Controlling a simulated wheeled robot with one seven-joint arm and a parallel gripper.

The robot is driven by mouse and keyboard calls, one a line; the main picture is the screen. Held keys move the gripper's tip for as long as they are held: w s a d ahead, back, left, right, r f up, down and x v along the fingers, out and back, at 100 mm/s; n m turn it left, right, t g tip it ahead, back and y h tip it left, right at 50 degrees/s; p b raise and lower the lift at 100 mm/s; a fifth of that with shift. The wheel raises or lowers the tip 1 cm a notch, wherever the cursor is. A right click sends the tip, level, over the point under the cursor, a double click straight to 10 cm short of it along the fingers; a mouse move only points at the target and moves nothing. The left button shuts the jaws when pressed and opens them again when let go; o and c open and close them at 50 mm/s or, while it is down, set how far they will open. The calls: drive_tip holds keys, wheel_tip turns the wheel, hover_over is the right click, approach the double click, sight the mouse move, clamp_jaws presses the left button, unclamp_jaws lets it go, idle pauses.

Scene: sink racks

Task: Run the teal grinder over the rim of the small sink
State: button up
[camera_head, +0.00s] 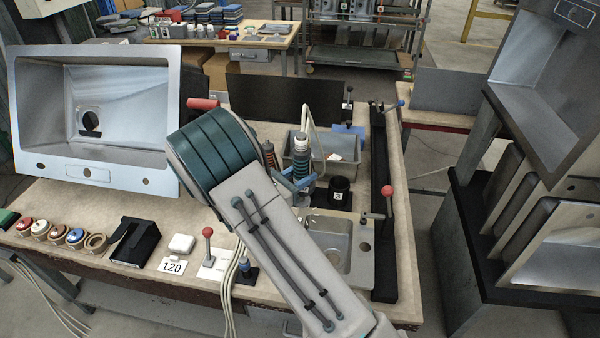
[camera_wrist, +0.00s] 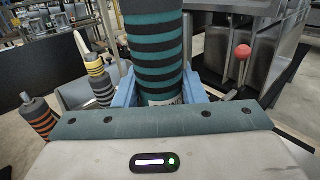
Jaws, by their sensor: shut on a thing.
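The teal grinder (camera_head: 308,156) stands roughly upright in the head view, with a white top and dark bands. In the wrist view its teal and black striped body (camera_wrist: 155,45) rises between the blue fingers. My gripper (camera_head: 300,183) is shut on it; the fingers also show in the wrist view (camera_wrist: 158,92). The small sink (camera_head: 362,262) lies on the table, nearer the head camera than the gripper. My arm hides its left part. The grinder's lower end is hidden, so I cannot tell whether it touches anything.
A grey bin (camera_head: 345,152) and a black cup (camera_head: 340,192) marked 3 stand near the gripper. An orange-banded tool (camera_wrist: 38,118) and a yellow-topped one (camera_wrist: 98,80) stand at left. A red-knobbed lever (camera_head: 387,200) rises at right. A large sink (camera_head: 40,130) leans at left.

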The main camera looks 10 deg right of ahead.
drive_tip(key=shift+f+b, duration=2.05)
drive_tip(key=shift+f, duration=0.8)
drive_tip(key=shift+f+b, duration=0.45)
drive_tip(key=shift+f, duration=0.15)
